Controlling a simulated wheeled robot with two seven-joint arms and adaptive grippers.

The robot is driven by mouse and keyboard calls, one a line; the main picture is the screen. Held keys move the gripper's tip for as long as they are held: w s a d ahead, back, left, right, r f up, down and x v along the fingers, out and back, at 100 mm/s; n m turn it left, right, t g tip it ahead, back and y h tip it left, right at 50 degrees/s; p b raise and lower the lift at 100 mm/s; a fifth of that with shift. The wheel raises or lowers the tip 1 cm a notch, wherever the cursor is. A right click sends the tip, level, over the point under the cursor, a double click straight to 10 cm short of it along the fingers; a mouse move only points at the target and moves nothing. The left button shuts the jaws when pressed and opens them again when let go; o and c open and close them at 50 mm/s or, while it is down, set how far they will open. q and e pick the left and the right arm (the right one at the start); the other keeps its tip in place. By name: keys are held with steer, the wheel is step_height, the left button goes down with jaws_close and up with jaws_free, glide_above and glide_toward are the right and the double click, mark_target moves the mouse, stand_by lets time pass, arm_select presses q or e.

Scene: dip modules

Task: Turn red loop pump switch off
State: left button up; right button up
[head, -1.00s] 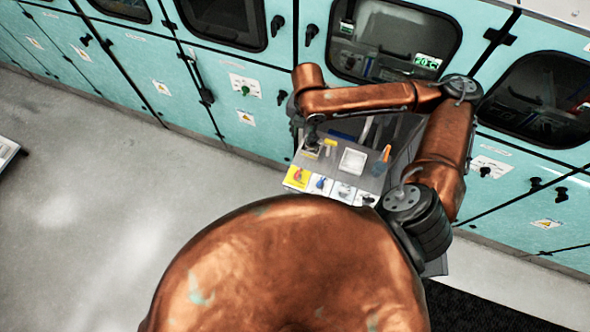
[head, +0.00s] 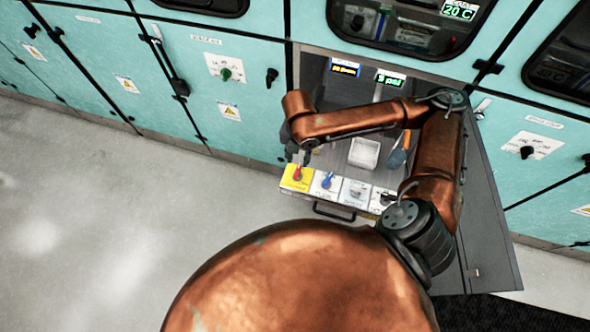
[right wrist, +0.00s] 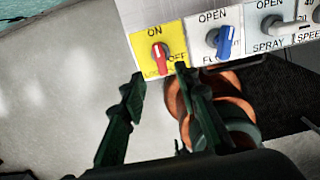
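The red switch (head: 297,173) sits on a yellow panel (head: 289,183) at the left end of a row of panels on the pulled-out unit's front. In the right wrist view the red switch (right wrist: 160,60) has its handle pointing down the picture, with "ON" above it and "OFF" at its lower right. My right gripper (head: 303,158) is just over the yellow panel. In the right wrist view my right gripper (right wrist: 158,82) is open, its two fingers apart and empty, with the red handle between and beyond the tips. Contact is not visible. My left gripper is out of view.
A blue switch (right wrist: 225,40) is close beside the red one, with a grey spray switch (right wrist: 290,28) further right. A white tray (head: 364,153) and a blue-grey tool (head: 399,155) lie behind. Teal cabinets (head: 130,60) line the back; the floor at left is clear.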

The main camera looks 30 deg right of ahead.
mark_target(298, 170)
step_height(298, 170, down, 8)
steer(key=shift+r+b, duration=0.1)
steer(key=shift+b, duration=0.95)
jaws_close()
